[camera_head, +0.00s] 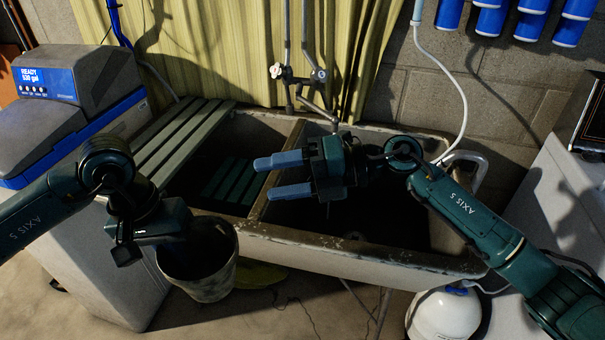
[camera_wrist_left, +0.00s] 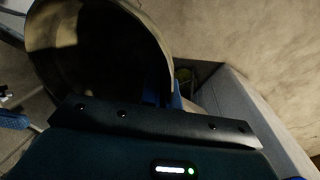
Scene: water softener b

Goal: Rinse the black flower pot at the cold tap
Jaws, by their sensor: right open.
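The flower pot (camera_head: 222,286), dirty grey outside and dark inside, is upright or slightly tilted in front of the sink's left part. My left gripper (camera_head: 172,245) is at its left rim. The gripper appears shut on the pot wall. The tap (camera_head: 318,108) has two valves and a spout above the sink's right basin. My right gripper (camera_head: 266,178) is open and empty over the sink divider, pointing left.
The stone sink (camera_head: 350,262) has two dark basins. Grey-green slats (camera_head: 180,140) cover part of the left basin. A blue-grey water softener (camera_head: 60,110) stands at left. A white round tank (camera_head: 443,315) is at lower right.

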